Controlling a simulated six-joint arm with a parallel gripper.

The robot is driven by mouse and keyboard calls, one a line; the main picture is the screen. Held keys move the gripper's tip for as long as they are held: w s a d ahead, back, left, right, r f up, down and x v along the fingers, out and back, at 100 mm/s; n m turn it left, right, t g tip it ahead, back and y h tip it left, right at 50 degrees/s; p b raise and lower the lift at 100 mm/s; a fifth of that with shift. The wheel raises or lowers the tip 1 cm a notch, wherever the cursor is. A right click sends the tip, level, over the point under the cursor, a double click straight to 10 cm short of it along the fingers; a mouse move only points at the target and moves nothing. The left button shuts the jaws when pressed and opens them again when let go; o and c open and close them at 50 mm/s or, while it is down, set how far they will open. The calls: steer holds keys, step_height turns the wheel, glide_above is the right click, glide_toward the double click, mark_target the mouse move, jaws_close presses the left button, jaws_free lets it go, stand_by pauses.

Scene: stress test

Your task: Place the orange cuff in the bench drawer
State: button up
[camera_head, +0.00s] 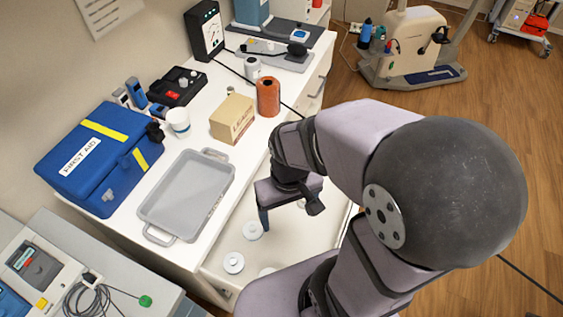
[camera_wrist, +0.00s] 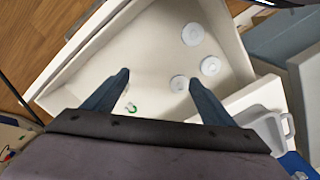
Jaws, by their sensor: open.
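The orange cuff (camera_head: 268,97), an upright cylinder with a dark opening on top, stands on the white bench top beside a cardboard box. It is not seen in the wrist view. The bench drawer (camera_head: 286,243) is pulled open below the bench's front edge; its pale floor also fills much of the wrist view (camera_wrist: 152,50). My gripper (camera_head: 289,214) is over the open drawer, apart from the cuff.
Several white discs (camera_head: 233,262) lie in the drawer, with a small green-marked item (camera_wrist: 131,108). On the bench are a grey tray (camera_head: 187,192), cardboard box (camera_head: 232,121), white cup (camera_head: 178,122), blue first aid bag (camera_head: 98,158) and a small white container (camera_head: 252,68). My arm hides part of the drawer.

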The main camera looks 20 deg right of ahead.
mark_target(267, 87)
steer(key=w+d+r+m+t+p, duration=0.1)
steer(key=w+d+r+m, duration=0.1)
steer(key=w, duration=1)
steer(key=w+d+r+m+t+h+p, duration=0.1)
steer(key=w+d+r+m+p, duration=0.1)
steer(key=w, duration=1)
steer(key=w+d+r+m+t+h+p, duration=0.1)
steer(key=w+d, duration=0.3)
steer(key=w, duration=0.8)
steer(key=shift+w+r+m+t+p, duration=0.4)
steer(key=shift+r+m, duration=0.2)
steer(key=shift+r, duration=0.2)
steer(key=shift+w+d, duration=0.1)
steer(key=shift+w, duration=0.3)
steer(key=shift+p+x, duration=1.95)
steer(key=shift+x, duration=1.75)
steer(key=c, duration=1.4)
steer(key=shift+o, duration=0.2)
steer(key=shift+r, duration=0.15)
step_height(267, 87, up, 10)
steer(key=b, duration=0.3)
